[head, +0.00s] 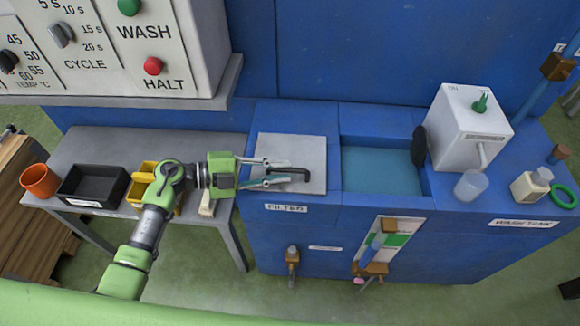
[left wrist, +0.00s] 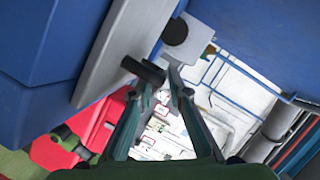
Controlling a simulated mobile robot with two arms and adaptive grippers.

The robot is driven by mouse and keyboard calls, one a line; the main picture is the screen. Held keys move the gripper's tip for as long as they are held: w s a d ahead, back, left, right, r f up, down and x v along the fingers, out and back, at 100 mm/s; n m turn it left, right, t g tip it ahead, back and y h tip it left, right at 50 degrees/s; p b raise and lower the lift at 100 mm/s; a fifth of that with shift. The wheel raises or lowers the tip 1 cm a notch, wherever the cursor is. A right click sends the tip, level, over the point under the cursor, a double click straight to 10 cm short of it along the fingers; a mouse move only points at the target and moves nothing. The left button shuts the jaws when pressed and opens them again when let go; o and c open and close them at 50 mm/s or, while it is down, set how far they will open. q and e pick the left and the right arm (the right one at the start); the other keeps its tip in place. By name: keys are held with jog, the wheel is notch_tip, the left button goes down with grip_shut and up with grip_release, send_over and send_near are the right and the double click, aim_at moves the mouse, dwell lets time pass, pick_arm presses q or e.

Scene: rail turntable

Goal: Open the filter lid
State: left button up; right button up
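The filter lid (head: 312,150) is a flat grey plate lying shut on the blue bench above the FILTER label. Its black bar handle (head: 297,171) is near the plate's front part. My left gripper (head: 288,172) reaches in from the left over the lid, its two fingers apart, one behind and one in front of the handle's left part. In the left wrist view the grey lid (left wrist: 118,50) is at upper left, and the dark handle (left wrist: 143,70) is by the tips of the parted fingers (left wrist: 160,78). I cannot tell whether they touch. My right gripper is not in view.
Right of the lid is an open basin (head: 380,172) of blue-green liquid, then a white box (head: 465,130) with a spout and a cup (head: 470,185). A side table on the left holds an orange cup (head: 39,181), a black tray (head: 93,184) and a yellow bin (head: 147,170).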

pick_arm(q)
jog(key=shift+x, duration=1.55)
jog(key=shift+c, duration=0.3)
grip_shut()
jog(key=shift+r, duration=0.1)
